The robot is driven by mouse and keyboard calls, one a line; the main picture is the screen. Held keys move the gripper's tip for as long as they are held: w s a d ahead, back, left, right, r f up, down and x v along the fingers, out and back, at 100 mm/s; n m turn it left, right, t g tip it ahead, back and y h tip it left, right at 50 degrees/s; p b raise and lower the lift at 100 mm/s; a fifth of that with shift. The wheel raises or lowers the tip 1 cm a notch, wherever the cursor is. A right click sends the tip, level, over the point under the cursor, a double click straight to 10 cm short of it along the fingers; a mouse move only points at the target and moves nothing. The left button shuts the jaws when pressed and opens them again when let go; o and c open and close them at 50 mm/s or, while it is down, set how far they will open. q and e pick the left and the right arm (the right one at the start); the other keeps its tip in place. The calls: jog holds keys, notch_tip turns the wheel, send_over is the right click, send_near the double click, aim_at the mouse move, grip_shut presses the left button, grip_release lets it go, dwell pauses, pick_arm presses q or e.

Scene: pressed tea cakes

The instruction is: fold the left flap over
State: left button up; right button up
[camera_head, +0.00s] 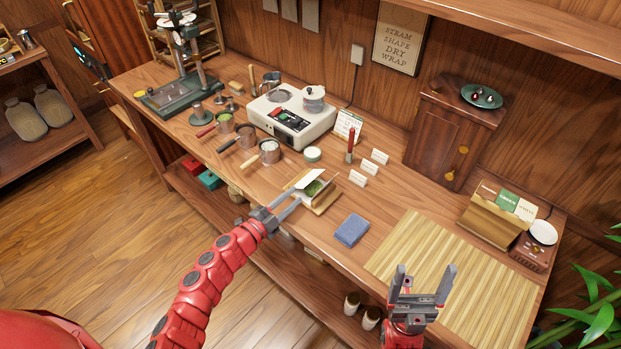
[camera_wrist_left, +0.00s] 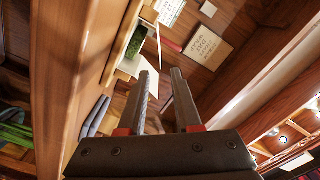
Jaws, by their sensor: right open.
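A pale paper wrapper (camera_head: 309,176) lies on a small wooden board (camera_head: 327,203) near the table's front edge, with a green tea cake (camera_head: 315,188) in it. At least one pale flap stands up beside the cake. The green cake (camera_wrist_left: 135,42) and a thin raised flap (camera_wrist_left: 158,46) also show in the left wrist view. My left gripper (camera_head: 287,207) is just in front of the wrapper. Its fingers (camera_wrist_left: 163,75) are apart with nothing seen between them; I cannot tell whether one touches the paper. My right gripper (camera_head: 425,270) is open and empty by the mat.
A folded blue cloth (camera_head: 352,229) lies right of the wrapper, and a bamboo mat (camera_head: 460,285) covers the right end. Small white cards (camera_head: 368,168), a red-handled tool (camera_head: 350,146) and handled pots (camera_head: 269,152) stand behind and left. A cardboard box (camera_head: 492,222) is at the far right.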

aim_at(310, 182)
pick_arm(q)
jog(key=p+x, duration=0.1)
jog(key=x, duration=0.6)
jog(key=shift+a+r, duration=0.1)
jog(key=shift+w+d, duration=0.5)
jog(key=shift+w, duration=0.05)
grip_shut()
dwell(0.8)
